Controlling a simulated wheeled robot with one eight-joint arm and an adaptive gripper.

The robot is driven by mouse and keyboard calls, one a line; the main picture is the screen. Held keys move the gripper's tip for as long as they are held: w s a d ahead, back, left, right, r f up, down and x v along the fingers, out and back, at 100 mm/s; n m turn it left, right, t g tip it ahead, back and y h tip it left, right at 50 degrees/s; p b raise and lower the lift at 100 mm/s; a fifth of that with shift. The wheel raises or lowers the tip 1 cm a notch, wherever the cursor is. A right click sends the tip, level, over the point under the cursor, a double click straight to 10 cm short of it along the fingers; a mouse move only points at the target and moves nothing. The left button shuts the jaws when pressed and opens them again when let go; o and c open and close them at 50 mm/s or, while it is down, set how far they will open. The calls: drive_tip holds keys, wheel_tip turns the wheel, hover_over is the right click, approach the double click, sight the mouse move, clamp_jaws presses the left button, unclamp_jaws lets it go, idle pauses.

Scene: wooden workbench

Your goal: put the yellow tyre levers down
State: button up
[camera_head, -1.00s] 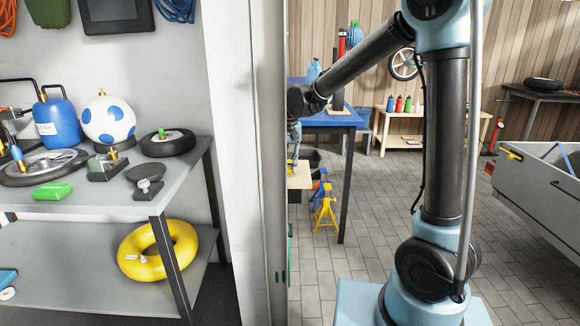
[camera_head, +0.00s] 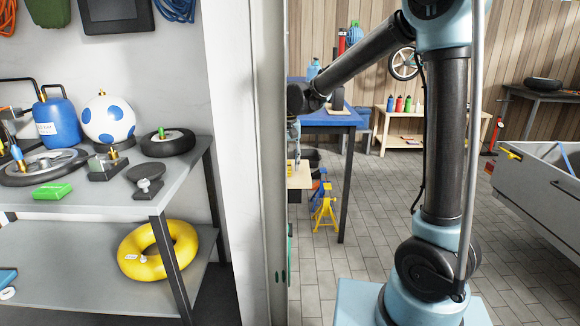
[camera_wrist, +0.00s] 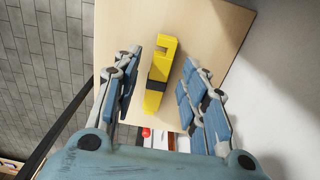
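The yellow tyre levers (camera_wrist: 159,78), a yellow bundle with a dark band round its middle, lie on the pale wooden bench top (camera_wrist: 215,40) in the wrist view. My gripper (camera_wrist: 161,80) is open, with its blue-padded fingers on either side of the levers. A gap shows between the levers and each row of fingers. In the head view my gripper (camera_head: 294,140) is small and partly cut off by the wall edge, over the pale bench top (camera_head: 302,178). The levers are too small there to make out surely.
Red and white items (camera_wrist: 160,138) show beyond the bench edge near my palm. A pale wall (camera_wrist: 285,90) stands to the right in the wrist view. In the head view, a blue table (camera_head: 335,120), yellow stand (camera_head: 325,212) and grey shelf (camera_head: 90,265) stand around; tiled floor is free.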

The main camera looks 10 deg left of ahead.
wheel_tip(320, 180, up, 11)
drive_tip(key=s+d, duration=0.1)
drive_tip(key=d, duration=1.3)
drive_tip(key=s+d+f+m+t, duration=0.1)
drive_tip(key=s+d, duration=0.2)
drive_tip(key=d, duration=0.3)
drive_tip(key=s+d+f, duration=0.2)
drive_tip(key=d, duration=0.4)
drive_tip(key=s+d+f+m+t, duration=0.1)
drive_tip(key=s+d+f, duration=1.2)
drive_tip(key=s+d, duration=0.2)
drive_tip(key=shift+d+f, duration=0.35)
drive_tip(key=shift+o, duration=0.4)
drive_tip(key=shift+s+d+f, duration=0.1)
drive_tip(key=shift+s+f, duration=0.1)
drive_tip(key=shift+f, duration=0.05)
drive_tip(key=shift+c, duration=1.2)
